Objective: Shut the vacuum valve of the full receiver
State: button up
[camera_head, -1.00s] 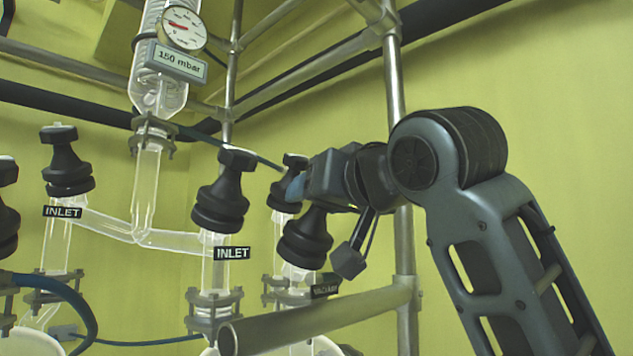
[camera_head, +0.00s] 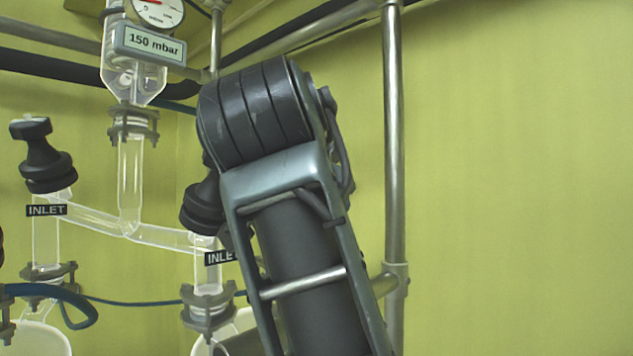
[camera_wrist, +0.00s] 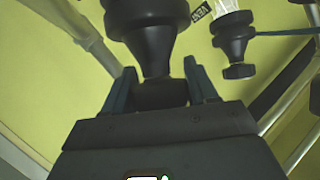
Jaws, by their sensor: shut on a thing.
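In the wrist view my gripper (camera_wrist: 160,84) has its two blue-grey fingers on either side of the narrow end of a black valve knob (camera_wrist: 150,45) and is shut on it. The knob's wider collar lies beyond the fingertips. Which receiver is full cannot be told.
Two valves labelled INLET, left (camera_head: 45,165) and middle (camera_head: 203,205), stand on branched glass tubing (camera_head: 130,190); my arm partly covers the middle one. A plate reading 150 mbar (camera_head: 150,42) hangs above.

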jog(key=shift+m+g+h+p, duration=0.3)
jog(key=shift+m+h, duration=0.2)
jog(key=shift+h, duration=0.1)
jog(key=shift+d+f, duration=0.1)
jog(key=o, duration=1)
jog(key=shift+c, duration=0.2)
jog(key=b+v, duration=0.1)
jog(key=v, duration=0.6)
jog(key=shift+s, duration=0.3)
jog(key=shift+s, duration=0.15)
